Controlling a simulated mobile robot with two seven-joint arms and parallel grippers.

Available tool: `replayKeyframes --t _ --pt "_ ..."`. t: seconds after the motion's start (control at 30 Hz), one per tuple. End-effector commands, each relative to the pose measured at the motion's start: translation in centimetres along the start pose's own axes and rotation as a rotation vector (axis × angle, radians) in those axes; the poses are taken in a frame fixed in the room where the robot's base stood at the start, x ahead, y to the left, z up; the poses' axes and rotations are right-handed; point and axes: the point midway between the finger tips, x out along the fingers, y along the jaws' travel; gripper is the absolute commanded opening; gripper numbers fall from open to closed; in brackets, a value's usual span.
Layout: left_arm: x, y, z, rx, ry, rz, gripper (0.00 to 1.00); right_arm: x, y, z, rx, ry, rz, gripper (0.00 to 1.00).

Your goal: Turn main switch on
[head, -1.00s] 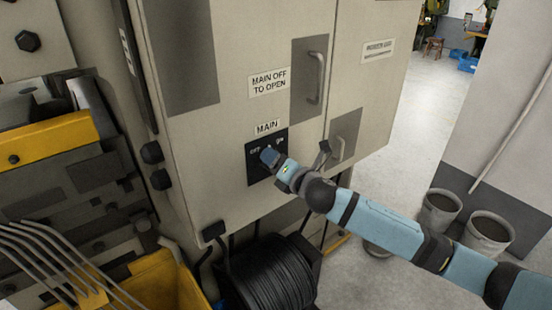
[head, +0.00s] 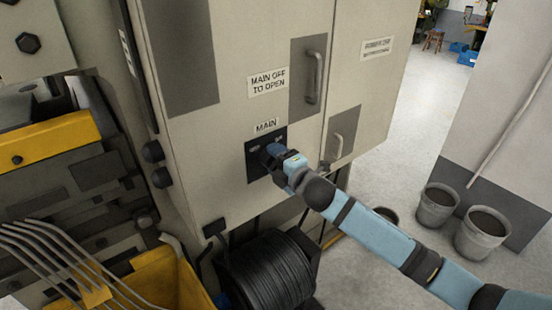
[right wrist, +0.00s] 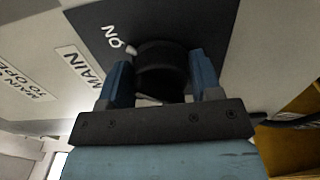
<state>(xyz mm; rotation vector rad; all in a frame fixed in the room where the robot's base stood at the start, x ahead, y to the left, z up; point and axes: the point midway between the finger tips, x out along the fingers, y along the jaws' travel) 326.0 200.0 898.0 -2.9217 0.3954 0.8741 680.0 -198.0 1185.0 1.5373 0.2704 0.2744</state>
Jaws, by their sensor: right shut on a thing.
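The main switch is a black round knob (right wrist: 162,70) on a dark square plate (head: 252,167) under the "MAIN" label (head: 266,125) on the cabinet door. My right gripper (head: 274,152) is at the plate and covers most of the knob in the head view. In the right wrist view its two blue fingers (right wrist: 160,82) are on either side of the knob and shut on it. "ON" is printed on the plate beside the knob; a small pale mark shows near it. The "OFF" mark is hardly legible now. My left gripper is not in view.
The beige cabinet (head: 225,120) has door handles (head: 314,78) right of the switch. A black cable coil (head: 268,272) stands below. A yellow bin (head: 165,280) is at lower left.

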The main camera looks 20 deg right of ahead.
Motion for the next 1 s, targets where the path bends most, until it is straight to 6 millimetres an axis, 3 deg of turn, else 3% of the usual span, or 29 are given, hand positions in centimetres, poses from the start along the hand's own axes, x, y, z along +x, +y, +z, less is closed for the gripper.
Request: replayKeyframes --t 0.57,0.6,0.7,1.0 --pt "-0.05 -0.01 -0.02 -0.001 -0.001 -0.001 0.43 0.05 0.22 0.05 0.033 0.0 0.004 0.35" --pt "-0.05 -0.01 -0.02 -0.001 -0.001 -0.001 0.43 0.05 0.22 0.05 0.033 0.0 0.004 0.63" --pt "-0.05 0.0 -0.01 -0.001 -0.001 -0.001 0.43 0.05 0.19 0.03 0.032 0.0 0.004 0.81" --pt "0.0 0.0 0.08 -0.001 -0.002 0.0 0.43 -0.21 -0.01 0.03 0.031 0.0 0.001 0.81"
